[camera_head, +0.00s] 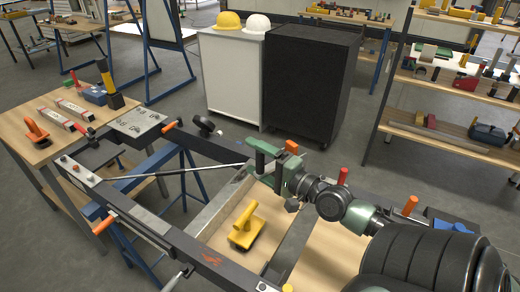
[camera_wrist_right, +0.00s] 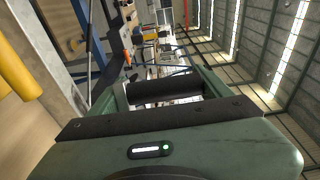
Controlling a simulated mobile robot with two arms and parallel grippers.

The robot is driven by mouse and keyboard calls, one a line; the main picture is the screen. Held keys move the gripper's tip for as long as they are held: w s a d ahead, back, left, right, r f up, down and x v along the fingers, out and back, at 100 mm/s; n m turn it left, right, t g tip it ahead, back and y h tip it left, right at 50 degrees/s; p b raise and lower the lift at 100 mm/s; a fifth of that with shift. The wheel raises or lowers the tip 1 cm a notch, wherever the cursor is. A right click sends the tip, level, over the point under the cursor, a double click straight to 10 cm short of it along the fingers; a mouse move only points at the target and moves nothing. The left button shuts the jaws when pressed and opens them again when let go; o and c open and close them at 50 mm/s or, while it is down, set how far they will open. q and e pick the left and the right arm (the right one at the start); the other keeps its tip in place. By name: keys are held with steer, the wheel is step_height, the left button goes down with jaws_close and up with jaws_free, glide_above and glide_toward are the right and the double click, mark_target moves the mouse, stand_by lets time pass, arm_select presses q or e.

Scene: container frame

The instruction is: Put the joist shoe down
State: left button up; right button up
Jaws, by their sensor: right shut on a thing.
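My right gripper (camera_head: 262,160) is above the dark container frame (camera_head: 215,262), near its far side. It is shut on a dark rounded piece (camera_wrist_right: 165,92), which shows between the two green fingers in the right wrist view. This held piece is taken to be the joist shoe; most of its shape is hidden by the gripper. In the head view it can hardly be told from the gripper. No contact between it and the frame can be made out. My left gripper is not in view.
A yellow-handled tool (camera_head: 245,228) stands on the wooden panel inside the frame, below my right gripper. Orange clamp handles (camera_head: 104,224) stick out along the frame. A wooden table (camera_head: 48,150) with tools stands left. Two cabinets (camera_head: 310,85) stand behind, and shelves (camera_head: 445,140) at the right.

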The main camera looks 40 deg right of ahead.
steer(key=shift+w+d+r, duration=0.35)
steer(key=shift+d+r, duration=0.15)
steer(key=shift+d, duration=0.1)
arm_select(q)
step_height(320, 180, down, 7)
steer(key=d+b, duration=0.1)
steer(key=b, duration=0.5)
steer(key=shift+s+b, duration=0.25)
steer(key=shift+b, duration=0.05)
arm_select(e)
steer(key=shift+w+d+f, duration=0.1)
steer(key=shift+f, duration=4.75)
steer(key=shift+w+d+f, duration=0.1)
steer(key=shift+f, duration=4.7)
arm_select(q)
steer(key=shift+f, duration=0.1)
arm_select(e)
steer(key=shift+f, duration=0.1)
steer(key=o, duration=2.1)
steer(key=shift+f, duration=0.15)
steer(key=shift+c, duration=0.2)
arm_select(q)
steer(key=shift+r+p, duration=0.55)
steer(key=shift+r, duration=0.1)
arm_select(e)
steer(key=s+d, duration=0.1)
steer(key=s, duration=1.1)
steer(key=shift+d+r, duration=0.15)
steer(key=shift+r, duration=0.05)
